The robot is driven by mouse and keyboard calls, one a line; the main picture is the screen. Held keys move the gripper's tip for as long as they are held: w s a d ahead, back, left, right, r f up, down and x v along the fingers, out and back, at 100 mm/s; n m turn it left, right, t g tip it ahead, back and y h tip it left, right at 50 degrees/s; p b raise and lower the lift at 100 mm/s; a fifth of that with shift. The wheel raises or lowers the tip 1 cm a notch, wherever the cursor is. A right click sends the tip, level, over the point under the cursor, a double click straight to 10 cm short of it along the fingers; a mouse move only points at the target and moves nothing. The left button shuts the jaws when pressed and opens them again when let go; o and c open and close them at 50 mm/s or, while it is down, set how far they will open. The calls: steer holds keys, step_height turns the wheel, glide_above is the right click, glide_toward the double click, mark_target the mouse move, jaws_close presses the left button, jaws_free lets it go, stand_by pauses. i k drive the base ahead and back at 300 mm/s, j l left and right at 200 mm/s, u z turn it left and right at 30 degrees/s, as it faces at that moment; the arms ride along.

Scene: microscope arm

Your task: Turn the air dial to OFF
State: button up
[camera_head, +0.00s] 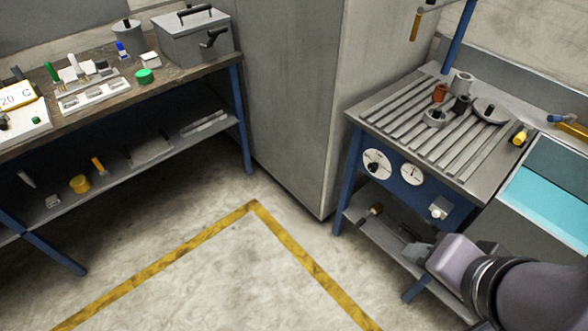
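Two round white dials with dark markings sit on the blue front panel of the slatted metal workbench at right, a left one (376,163) and a right one (411,174). A small pale square fitting with a knob (439,208) is on the same panel, lower right. The labels are too small to read, so I cannot tell which is the air dial. My gripper (418,252) is at the lower right, below the pale fitting in the picture and apart from the dials. Its fingers are small and partly hidden by my wrist, and I see nothing held.
The slatted bench top (400,105) holds several small metal parts. A teal-filled basin (550,195) stands at its right. A tall grey cabinet (295,90) stands left of the bench. The floor inside the yellow line (165,265) is clear.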

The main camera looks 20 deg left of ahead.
mark_target(372, 167)
steer(key=u, duration=0.3)
steer(key=i, duration=0.55)
steer(key=i+j, duration=0.15)
steer(key=i, duration=0.4)
steer(key=l+z, duration=0.05)
